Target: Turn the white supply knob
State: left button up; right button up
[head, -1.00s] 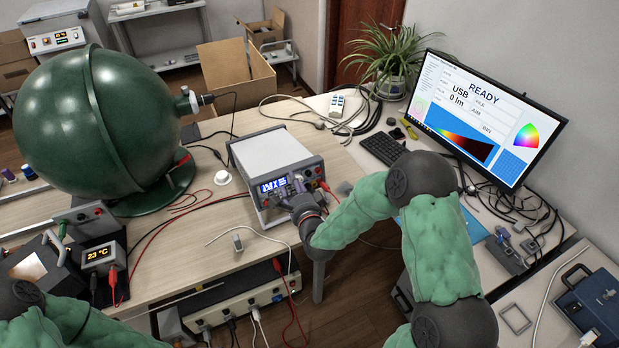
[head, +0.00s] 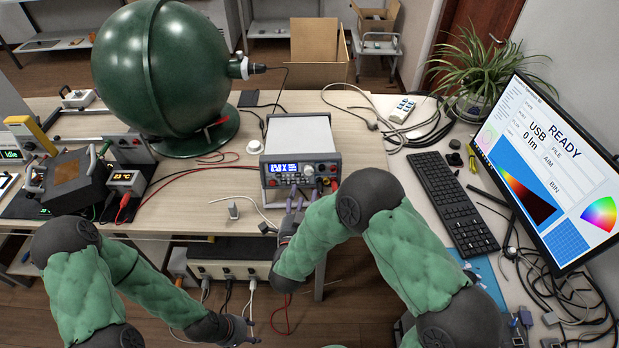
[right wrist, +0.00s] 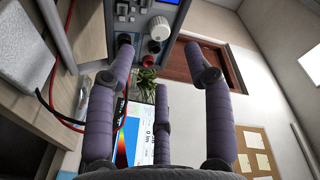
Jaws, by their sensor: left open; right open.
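The white supply knob (right wrist: 159,28) is on the front panel of the power supply (head: 300,130), a light grey box with a lit blue display. My left gripper (head: 245,330) is open, low at the front, away from the supply.
Red and black leads run by the supply. A large green sphere (head: 160,65) stands behind left. A small white round piece (head: 254,147) lies left of the supply. A keyboard (head: 453,202) and monitor (head: 550,165) are on the right. A small metal block (head: 233,210) lies near the table's front edge.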

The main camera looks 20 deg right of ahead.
aim_at(309, 173)
jog(key=b+x, duration=0.1)
jog(key=x, duration=0.7)
jog(key=shift+w+d+b, duration=0.1)
jog(key=shift+b, duration=0.2)
jog(key=shift+c, duration=0.2)
grip_shut()
